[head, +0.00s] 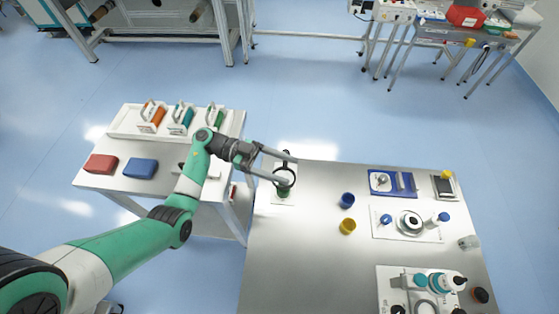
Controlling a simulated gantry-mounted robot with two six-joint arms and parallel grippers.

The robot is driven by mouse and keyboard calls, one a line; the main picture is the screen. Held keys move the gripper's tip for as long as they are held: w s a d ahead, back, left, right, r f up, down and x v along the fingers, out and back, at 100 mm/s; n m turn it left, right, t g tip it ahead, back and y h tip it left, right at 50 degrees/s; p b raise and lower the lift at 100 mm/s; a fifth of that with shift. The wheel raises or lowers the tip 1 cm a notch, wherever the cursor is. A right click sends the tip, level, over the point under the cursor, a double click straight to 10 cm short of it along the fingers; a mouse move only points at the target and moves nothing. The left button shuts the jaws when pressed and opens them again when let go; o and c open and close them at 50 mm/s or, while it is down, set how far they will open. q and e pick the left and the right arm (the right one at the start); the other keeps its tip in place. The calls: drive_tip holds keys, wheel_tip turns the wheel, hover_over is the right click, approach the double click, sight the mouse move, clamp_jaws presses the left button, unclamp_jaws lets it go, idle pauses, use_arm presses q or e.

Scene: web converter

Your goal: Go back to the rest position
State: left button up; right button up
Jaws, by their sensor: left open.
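My left arm comes in from the lower left, and its gripper (291,170) is over the left end of the steel table. The two fingers are apart, so it is open. A black ring-shaped thing with a dark green base (284,191) stands on a white plate at the fingertips. The lower finger overlaps the ring in the picture; I cannot tell whether they touch. My right gripper is not in view.
The steel table (300,250) bears a blue cup (347,200), a yellow cup (348,226) and instrument trays on the right. The steel table's front left is clear.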

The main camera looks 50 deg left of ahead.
use_arm(q)
drive_tip(key=shift+s+d+r, duration=0.3)
drive_tip(key=shift+s+d, duration=0.05)
drive_tip(key=shift+s, duration=0.15)
drive_tip(key=shift+s+d+r, duration=0.25)
drive_tip(key=shift+s+d, duration=0.05)
drive_tip(key=shift+s, duration=0.15)
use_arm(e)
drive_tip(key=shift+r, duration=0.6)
use_arm(q)
drive_tip(key=shift+d, duration=0.1)
